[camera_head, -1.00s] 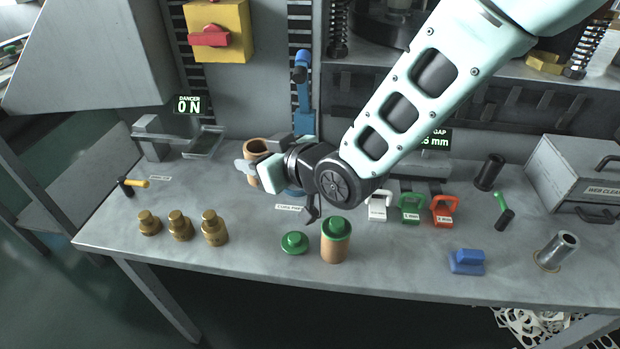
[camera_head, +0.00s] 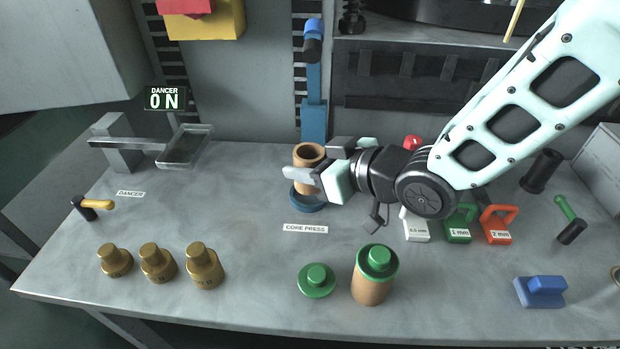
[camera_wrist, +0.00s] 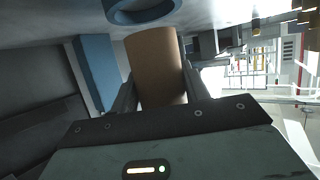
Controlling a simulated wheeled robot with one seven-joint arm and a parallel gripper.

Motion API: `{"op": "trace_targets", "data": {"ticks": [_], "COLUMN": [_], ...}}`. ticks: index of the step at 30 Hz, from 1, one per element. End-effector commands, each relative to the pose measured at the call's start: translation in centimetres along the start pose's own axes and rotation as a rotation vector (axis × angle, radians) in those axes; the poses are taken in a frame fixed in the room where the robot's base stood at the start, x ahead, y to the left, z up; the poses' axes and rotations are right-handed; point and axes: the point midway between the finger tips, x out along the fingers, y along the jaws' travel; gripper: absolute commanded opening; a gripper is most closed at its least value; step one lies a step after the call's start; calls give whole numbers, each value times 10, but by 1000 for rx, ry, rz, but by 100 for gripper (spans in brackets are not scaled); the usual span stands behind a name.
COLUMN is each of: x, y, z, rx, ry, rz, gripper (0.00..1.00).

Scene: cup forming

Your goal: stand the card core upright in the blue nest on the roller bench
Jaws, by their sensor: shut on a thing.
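The card core (camera_head: 309,153) is a brown open tube, held about upright at the core press. My gripper (camera_head: 308,176) is shut on it from the right, one finger showing in front of it. The blue nest (camera_head: 308,206) is a round ring on the bench directly below the core. In the wrist view the core (camera_wrist: 156,65) sits between my two fingers, and its lower end is close to the nest (camera_wrist: 145,14). A small gap seems to show there; I cannot tell whether they touch. My finger hides part of the core's lower side.
A blue press column (camera_head: 314,100) stands just behind the nest. A green-capped brown tube (camera_head: 371,287) and a loose green cap (camera_head: 317,279) lie in front. Brass weights (camera_head: 157,262) are front left; coloured gap gauges (camera_head: 460,222) are right.

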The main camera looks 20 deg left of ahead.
Motion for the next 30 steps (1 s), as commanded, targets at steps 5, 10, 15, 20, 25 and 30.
{"op": "trace_targets", "data": {"ticks": [5,10,15,20,25,30], "x": [11,12,12,13,13,13], "y": [-1,0,0,0,0,0], "z": [26,29,30,32,32,30], "rx": [2,0,0,0,1,0], "ry": [-4,0,0,0,-1,0], "rz": [-2,0,0,0,0,0], "gripper": [24,24,24,60,68,68]}}
